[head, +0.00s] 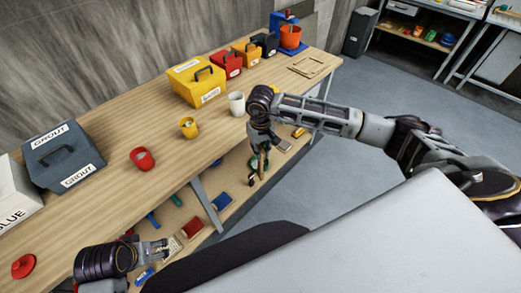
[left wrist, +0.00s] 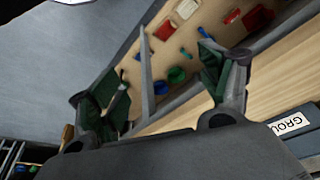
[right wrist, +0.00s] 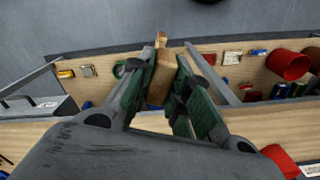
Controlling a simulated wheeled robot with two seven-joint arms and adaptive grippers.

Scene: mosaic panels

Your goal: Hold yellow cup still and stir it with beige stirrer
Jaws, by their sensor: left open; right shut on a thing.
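The yellow cup (head: 189,127) stands upright on the wooden bench, between a red cup (head: 142,158) and a white cup (head: 236,104). Its inside is hard to make out. My right gripper (head: 259,158) is past the bench's front edge, to the right of and nearer than the yellow cup. It is shut on the beige stirrer (right wrist: 161,78), which shows between its fingers in the right wrist view. My left gripper (head: 158,248) is open and empty, low in front of the bench and well short of the cup. The left wrist view shows its fingers spread (left wrist: 145,70).
A yellow toolbox (head: 198,84) stands behind the cups, with red, orange and black boxes further right. A grey grout box (head: 62,157) is at the left. The lower shelf (head: 180,213) holds several small items. Bare bench top surrounds the yellow cup.

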